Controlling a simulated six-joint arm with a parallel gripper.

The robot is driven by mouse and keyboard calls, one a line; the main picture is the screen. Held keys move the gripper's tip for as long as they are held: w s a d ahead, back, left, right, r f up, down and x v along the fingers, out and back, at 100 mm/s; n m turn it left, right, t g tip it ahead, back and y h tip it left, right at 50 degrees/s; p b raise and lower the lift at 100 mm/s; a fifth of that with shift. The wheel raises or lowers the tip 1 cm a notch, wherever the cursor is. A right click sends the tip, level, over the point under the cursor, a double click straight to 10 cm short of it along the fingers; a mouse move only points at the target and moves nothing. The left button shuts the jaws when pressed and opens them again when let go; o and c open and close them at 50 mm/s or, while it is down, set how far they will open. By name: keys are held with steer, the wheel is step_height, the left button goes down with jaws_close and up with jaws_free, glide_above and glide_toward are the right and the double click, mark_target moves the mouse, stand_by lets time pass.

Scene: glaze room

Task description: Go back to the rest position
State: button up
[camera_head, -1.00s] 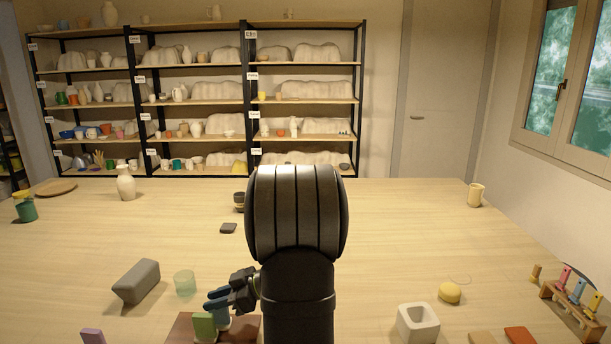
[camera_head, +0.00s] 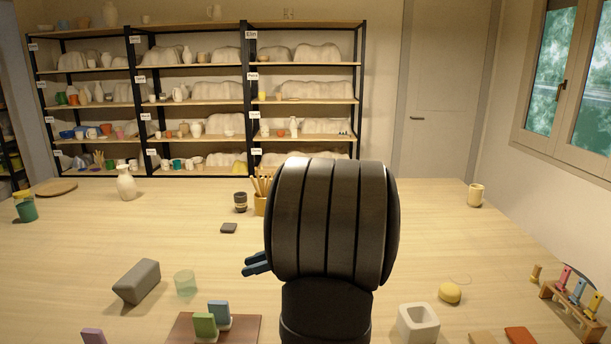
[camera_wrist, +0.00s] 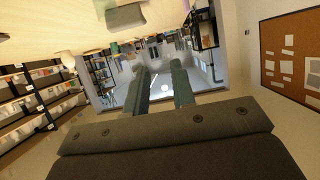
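My gripper (camera_head: 253,264) shows in the head view to the left of my arm's thick dark joint, with its blue fingertips pointing left above the table (camera_head: 90,240). The rest of the gripper is hidden behind the arm. In the wrist view, the two fingers (camera_wrist: 160,70) stand apart with a gap between them and nothing held.
A white square pot (camera_head: 418,323), a yellow lump (camera_head: 450,292) and a wooden rack (camera_head: 575,310) are at the right. A pencil holder (camera_head: 261,205) stands behind the arm.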

steer(key=w+a, duration=0.2)
steer(key=a, duration=1.1)
steer(key=w+a+f+n+g, duration=0.1)
steer(key=w+a, duration=0.2)
steer(key=a, duration=1.1)
steer(key=w+a, duration=0.3)
steer(key=a, duration=1.1)
steer(key=shift+w+f+g, duration=0.25)
steer(key=shift+f+g, duration=0.05)
steer(key=shift+f, duration=0.1)
steer(key=shift+o, duration=0.3)
steer(key=shift+a, duration=0.1)
